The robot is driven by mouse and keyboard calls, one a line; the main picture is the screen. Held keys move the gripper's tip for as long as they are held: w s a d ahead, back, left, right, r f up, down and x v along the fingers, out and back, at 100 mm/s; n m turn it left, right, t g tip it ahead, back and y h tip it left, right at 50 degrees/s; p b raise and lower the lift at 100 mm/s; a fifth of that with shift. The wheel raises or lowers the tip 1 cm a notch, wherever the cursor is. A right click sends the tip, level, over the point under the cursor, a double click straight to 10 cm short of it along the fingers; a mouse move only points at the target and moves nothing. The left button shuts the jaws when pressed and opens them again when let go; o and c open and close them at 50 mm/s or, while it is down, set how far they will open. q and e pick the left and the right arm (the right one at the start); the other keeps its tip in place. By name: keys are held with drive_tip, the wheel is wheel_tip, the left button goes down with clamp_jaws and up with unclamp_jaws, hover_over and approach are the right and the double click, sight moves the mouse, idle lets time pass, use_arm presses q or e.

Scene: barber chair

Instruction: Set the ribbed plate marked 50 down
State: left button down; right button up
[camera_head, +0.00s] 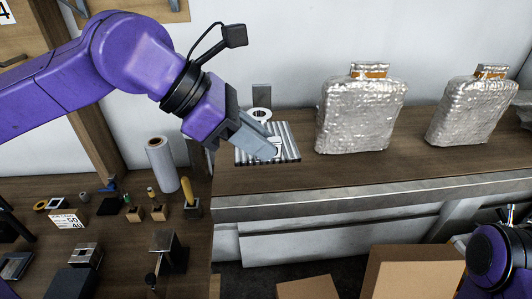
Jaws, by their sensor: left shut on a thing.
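The ribbed plate (289,157) is a flat grey square with raised ridges and a white patch near its middle; the marking is too small to read. It lies level at the wooden shelf top, left of the silver packs. I cannot tell whether it touches the wood. My left gripper (270,151) reaches down from the upper left and is shut on the plate, its fingers covering part of the plate's left side. Part of my right arm (492,255) shows at the lower right; its gripper is out of view.
A white ring-shaped roll (261,115) and a grey block (262,96) stand behind the plate. Two silver foil-wrapped packs (360,115) (470,108) stand to the right. The lower left table holds a white roll (161,163) and several small tools. Cardboard boxes (412,275) sit below.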

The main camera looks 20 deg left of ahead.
use_arm(q)
drive_tip(key=w+f, duration=0.2)
drive_tip(key=w+a+f+p, duration=0.1)
drive_tip(key=w+f, duration=0.1)
drive_tip(key=w+f+p, duration=0.1)
drive_tip(key=w+f, duration=0.1)
drive_tip(key=shift+a, duration=0.4)
drive_tip(key=f, duration=0.2)
drive_tip(key=shift+w+f, duration=0.2)
drive_tip(key=shift+f, duration=0.6)
drive_tip(key=c, duration=1)
unclamp_jaws()
drive_tip(key=shift+s+f, duration=0.1)
